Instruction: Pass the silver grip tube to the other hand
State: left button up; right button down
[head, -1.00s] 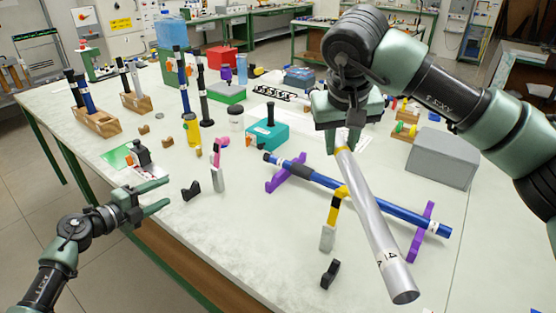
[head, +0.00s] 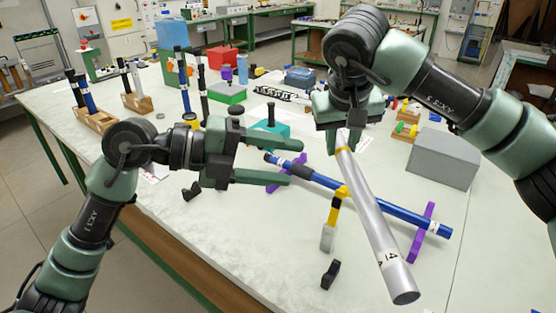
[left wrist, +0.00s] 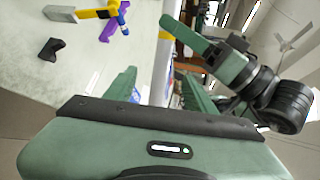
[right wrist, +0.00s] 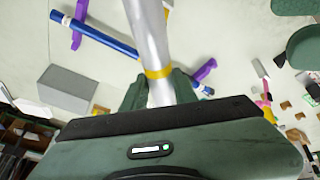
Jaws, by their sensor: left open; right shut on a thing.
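The silver grip tube (head: 372,220) has a yellow band near its upper end and dark marks near its lower end. It hangs tilted above the table, its lower end toward the camera. My right gripper (head: 340,139) is shut on its upper end; the tube (right wrist: 153,40) and this gripper (right wrist: 160,92) also show in the right wrist view. My left gripper (head: 287,161) is open and empty, left of the tube, its fingers pointing toward it. In the left wrist view the tube (left wrist: 161,70) appears between the left fingers (left wrist: 160,88), apart from them as far as I can tell.
A blue rod (head: 380,205) lies on purple stands (head: 421,232) below the tube. A yellow-and-grey tool (head: 329,228) and a black block (head: 330,274) are nearby. A grey box (head: 443,157) stands at the right.

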aim_at(342, 170)
pick_arm(q)
jog(key=x, duration=1.1)
jog(key=shift+w+d+f, duration=0.1)
jog(key=shift+d, duration=0.3)
jog(key=shift+f, duration=0.1)
grip_shut()
pick_arm(e)
jog(key=c, duration=1)
grip_release()
